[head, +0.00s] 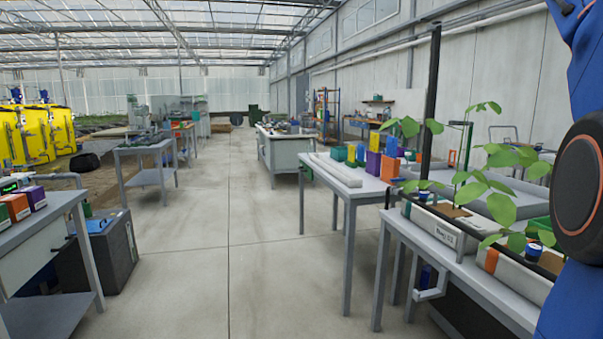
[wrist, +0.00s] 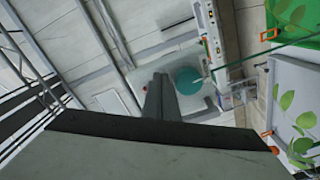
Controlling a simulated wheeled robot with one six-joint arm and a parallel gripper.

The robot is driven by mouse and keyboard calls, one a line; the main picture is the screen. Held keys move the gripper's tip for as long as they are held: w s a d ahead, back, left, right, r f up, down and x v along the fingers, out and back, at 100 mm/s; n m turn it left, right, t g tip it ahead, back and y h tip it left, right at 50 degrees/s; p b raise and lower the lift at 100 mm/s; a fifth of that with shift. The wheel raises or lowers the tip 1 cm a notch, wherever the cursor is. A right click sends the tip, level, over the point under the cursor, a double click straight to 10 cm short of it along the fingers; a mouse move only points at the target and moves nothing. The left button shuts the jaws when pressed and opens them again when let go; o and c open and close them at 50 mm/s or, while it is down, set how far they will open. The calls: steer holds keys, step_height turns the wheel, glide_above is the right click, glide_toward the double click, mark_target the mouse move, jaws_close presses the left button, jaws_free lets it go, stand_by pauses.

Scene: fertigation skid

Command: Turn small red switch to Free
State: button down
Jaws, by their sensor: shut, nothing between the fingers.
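I cannot make out the small red switch or any Free marking in the head view. In the wrist view a tiny red spot (wrist: 147,61) shows just beyond my fingers, too small to identify. My gripper (wrist: 160,80) shows in the wrist view as dark grey fingers, shut, with nothing held. The fingers point toward a pale panel or surface with a teal round thing (wrist: 187,80) beside them; I cannot tell the distance. My gripper is not in the head view, where only part of my blue arm shows at the right edge.
At right in the head view, a bench with planted grey troughs (head: 437,228) stands close. A white table (head: 345,187) holds coloured boxes behind it. A grey cart (head: 48,235) is at left, beside a dark bin (head: 112,262). The concrete aisle (head: 230,240) between is clear. Yellow tanks (head: 35,135) stand far left.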

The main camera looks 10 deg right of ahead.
steer(key=shift+w+r, duration=0.35)
steer(key=shift+r, duration=0.15)
stand_by(1.2)
steer(key=shift+s+r, duration=0.35)
steer(key=shift+r, duration=0.25)
stand_by(0.8)
steer(key=shift+s, duration=0.2)
steer(key=a, duration=0.6)
steer(key=shift+s, duration=0.45)
steer(key=shift+f, duration=0.1)
